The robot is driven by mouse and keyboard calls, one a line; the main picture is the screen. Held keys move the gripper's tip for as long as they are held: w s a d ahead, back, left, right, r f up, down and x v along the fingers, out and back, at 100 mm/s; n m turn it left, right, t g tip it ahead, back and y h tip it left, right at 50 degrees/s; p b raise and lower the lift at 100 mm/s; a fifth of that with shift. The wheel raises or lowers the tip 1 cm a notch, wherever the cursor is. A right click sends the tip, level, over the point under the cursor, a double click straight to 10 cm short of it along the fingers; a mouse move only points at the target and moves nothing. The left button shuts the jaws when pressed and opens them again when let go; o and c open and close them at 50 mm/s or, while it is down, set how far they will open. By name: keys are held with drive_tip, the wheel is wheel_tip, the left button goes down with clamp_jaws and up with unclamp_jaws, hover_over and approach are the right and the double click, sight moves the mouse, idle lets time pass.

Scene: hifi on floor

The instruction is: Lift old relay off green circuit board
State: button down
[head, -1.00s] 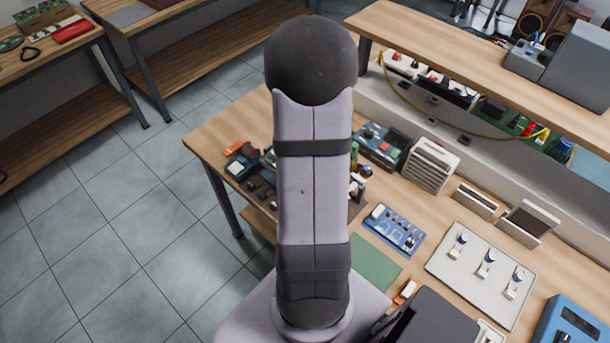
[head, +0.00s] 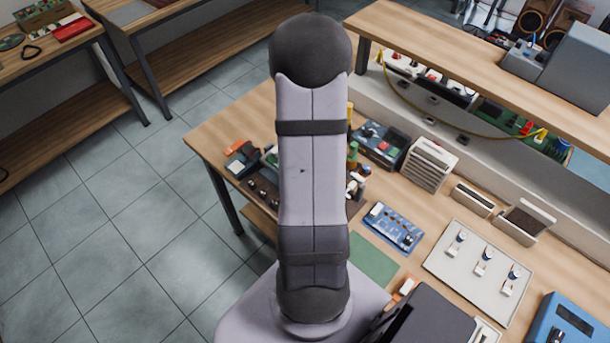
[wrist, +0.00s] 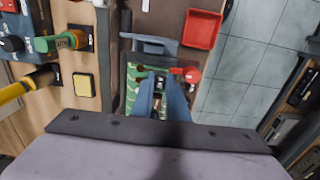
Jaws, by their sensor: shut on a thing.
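The green circuit board (wrist: 133,78) lies below my gripper in the wrist view, in a grey-blue holder (wrist: 152,47). My gripper (wrist: 160,84) points down over the board, its two blue-grey fingers close together. It is shut on a small dark part between the fingertips, which I take to be the old relay (wrist: 159,78). The fingers hide much of it, and I cannot tell whether it still touches the board. In the head view my own arm covers the gripper and most of the board.
In the wrist view a red tray (wrist: 203,29) lies beyond the board, with a yellow pad (wrist: 85,86) and green-handled tool (wrist: 65,41) to the left. In the head view a blue board (head: 393,229), green mat (head: 372,259) and white tray (head: 463,270) lie right of my arm.

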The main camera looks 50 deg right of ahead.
wheel_tip(320, 180, up, 10)
drive_tip(key=b, duration=0.2)
idle(0.5)
drive_tip(key=shift+r, duration=0.25)
drive_tip(key=shift+r+p, duration=2.1)
drive_tip(key=shift+r, duration=0.15)
